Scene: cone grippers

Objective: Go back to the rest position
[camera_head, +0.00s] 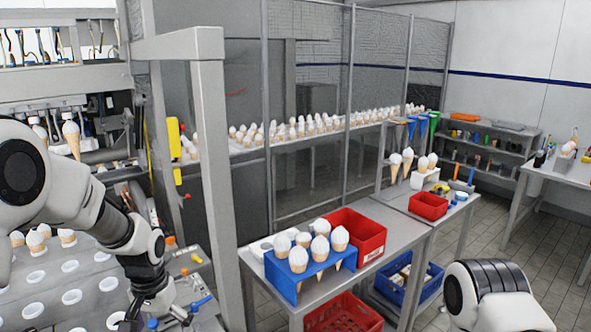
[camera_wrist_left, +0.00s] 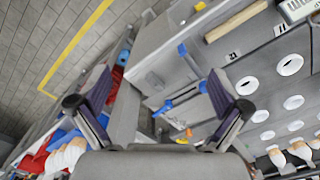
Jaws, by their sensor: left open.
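My left arm comes in from the left in the head view, over a grey machine deck (camera_head: 95,285) with rows of round holes. My left gripper (camera_head: 165,315) points down near the deck's right edge, partly cut off by the lower frame edge. In the left wrist view the left gripper (camera_wrist_left: 160,95) has its two fingers wide apart with nothing between them. Below it show the deck's edge and small blue and yellow parts (camera_wrist_left: 168,106). Part of my right arm shows at the lower right of the head view; its gripper is out of frame.
A grey post (camera_head: 218,190) stands right of my left arm. Beyond it, a table carries a blue cone rack (camera_head: 310,270) with several cones and a red bin (camera_head: 358,232). More cones stand on the machine deck at the left. Tiled floor is clear at the right.

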